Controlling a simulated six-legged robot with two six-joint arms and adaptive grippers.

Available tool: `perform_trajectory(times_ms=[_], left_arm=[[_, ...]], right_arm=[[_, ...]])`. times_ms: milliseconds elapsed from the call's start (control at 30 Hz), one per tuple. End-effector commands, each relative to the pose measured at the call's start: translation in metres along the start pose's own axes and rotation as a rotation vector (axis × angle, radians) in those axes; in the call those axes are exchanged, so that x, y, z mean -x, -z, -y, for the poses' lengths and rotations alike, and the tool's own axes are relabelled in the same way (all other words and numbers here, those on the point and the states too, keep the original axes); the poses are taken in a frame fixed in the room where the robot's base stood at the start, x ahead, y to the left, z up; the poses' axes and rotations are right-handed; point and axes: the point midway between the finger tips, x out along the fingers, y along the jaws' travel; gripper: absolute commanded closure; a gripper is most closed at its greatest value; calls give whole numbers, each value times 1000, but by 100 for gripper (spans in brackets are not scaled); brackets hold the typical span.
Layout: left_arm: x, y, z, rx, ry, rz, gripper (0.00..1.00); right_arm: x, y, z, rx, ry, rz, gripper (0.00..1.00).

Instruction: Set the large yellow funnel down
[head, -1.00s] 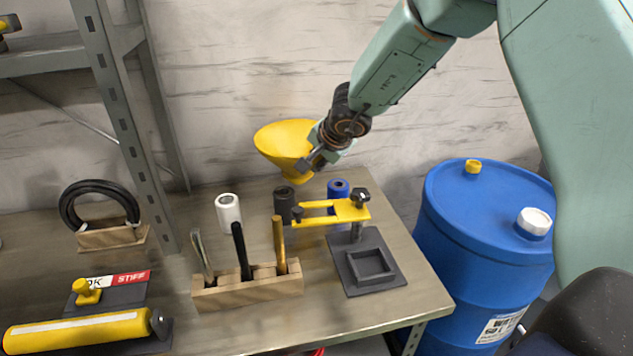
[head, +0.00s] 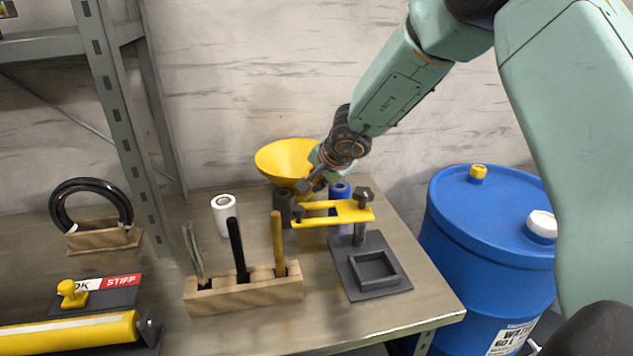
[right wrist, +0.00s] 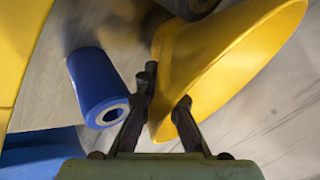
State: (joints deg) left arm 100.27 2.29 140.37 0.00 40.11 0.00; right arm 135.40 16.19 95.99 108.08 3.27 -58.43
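The large yellow funnel (head: 285,158) is upright with its wide mouth up, at the back of the bench behind the dark roll. My right gripper (head: 308,190) reaches it from the right and is shut on its lower part. In the right wrist view, the yellow funnel (right wrist: 235,65) shows between the two dark fingers of my right gripper (right wrist: 163,105). The funnel's lower end is hidden in the head view, so I cannot tell whether it touches anything. My left gripper is not in view.
A white roll (head: 225,215), a dark roll (head: 283,208) and a blue roll (head: 340,188) stand close by; the blue one (right wrist: 92,80) is beside my fingers. A yellow-armed stand (head: 345,212) and a wooden tool block (head: 245,290) are in front. A blue barrel (head: 485,240) is right.

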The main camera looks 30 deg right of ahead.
Motion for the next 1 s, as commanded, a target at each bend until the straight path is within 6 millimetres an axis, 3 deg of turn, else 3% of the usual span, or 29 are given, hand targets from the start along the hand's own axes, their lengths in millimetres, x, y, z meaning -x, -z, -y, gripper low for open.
perform_trajectory(times_ms=[100,500,667,1000], left_arm=[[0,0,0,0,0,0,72],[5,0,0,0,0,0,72],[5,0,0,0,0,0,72],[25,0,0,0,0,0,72]], right_arm=[[0,0,0,-1,0,0,85],[7,2,4,-2,1,0,85],[33,1,3,-1,2,0,85],[102,2,4,-2,2,1,85]])
